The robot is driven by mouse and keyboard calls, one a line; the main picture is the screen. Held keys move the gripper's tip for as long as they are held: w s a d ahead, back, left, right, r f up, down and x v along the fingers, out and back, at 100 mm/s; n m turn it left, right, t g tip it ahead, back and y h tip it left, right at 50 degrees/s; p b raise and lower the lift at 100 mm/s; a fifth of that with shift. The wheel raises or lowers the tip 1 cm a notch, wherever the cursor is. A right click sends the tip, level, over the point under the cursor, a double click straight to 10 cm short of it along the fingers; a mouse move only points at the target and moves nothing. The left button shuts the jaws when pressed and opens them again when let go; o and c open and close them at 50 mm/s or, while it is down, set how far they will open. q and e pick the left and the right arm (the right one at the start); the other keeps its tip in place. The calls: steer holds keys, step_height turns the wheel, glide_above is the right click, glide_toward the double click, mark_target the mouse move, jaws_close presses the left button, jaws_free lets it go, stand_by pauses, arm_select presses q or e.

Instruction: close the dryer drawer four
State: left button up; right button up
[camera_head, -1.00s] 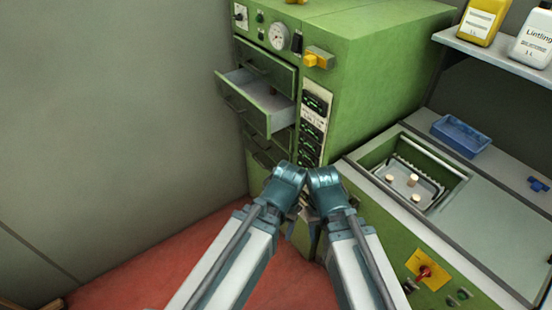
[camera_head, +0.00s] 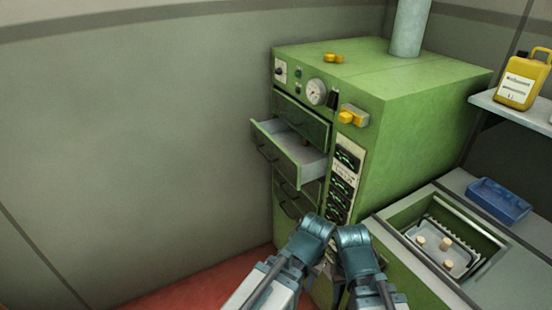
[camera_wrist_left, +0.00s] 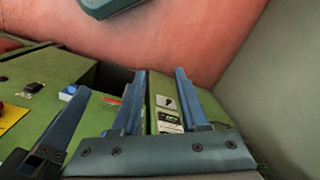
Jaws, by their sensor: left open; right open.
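The green dryer (camera_head: 420,100) stands against the wall in the head view, with a column of drawers on its left face. The left wrist view shows my left gripper's fingers (camera_wrist_left: 155,95) open and empty.
A counter at right has a sunken bay with a tray (camera_head: 462,268) of cork stoppers and a blue bin (camera_head: 499,201). A yellow jug (camera_head: 523,80) stands on a shelf (camera_head: 510,108). The grey wall (camera_head: 140,150) side is clear. A yellow knob (camera_head: 352,116) juts from the dryer.

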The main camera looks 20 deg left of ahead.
arm_select(q)
steer(key=w+a+r+n+t+p, duration=0.1)
steer(key=w+a+r+p, duration=0.1)
steer(key=w, duration=0.3)
steer(key=w+a+r+n+t+h+p, duration=0.1)
steer(key=w+r+n+p, duration=0.1)
steer(key=w, duration=0.3)
steer(key=w+a+r+n+t+p, duration=0.1)
steer(key=w+a+r+n+p, duration=0.1)
steer(key=w+r, duration=0.2)
steer(key=shift+w+a+r+h+p, duration=0.25)
steer(key=shift+w+a+h+p, duration=0.1)
steer(key=shift+w+h+p, duration=0.05)
jaws_close()
steer(key=w+a+r+n+t+p, duration=0.4)
steer(key=w+a+r+n, duration=0.3)
steer(key=w+a, duration=0.4)
steer(key=shift+m, duration=0.4)
steer(key=w+d+f+b, duration=0.1)
steer(key=w+f+b, duration=0.1)
steer(key=w, duration=0.1)
steer(key=w+d+f+b, duration=0.1)
steer(key=w+f+b, duration=0.2)
steer(key=w+d+f+b, duration=0.1)
steer(key=w+f+b, duration=0.1)
steer(key=shift+w+d+f+b, duration=0.15)
steer(key=shift+w+d+b, duration=0.25)
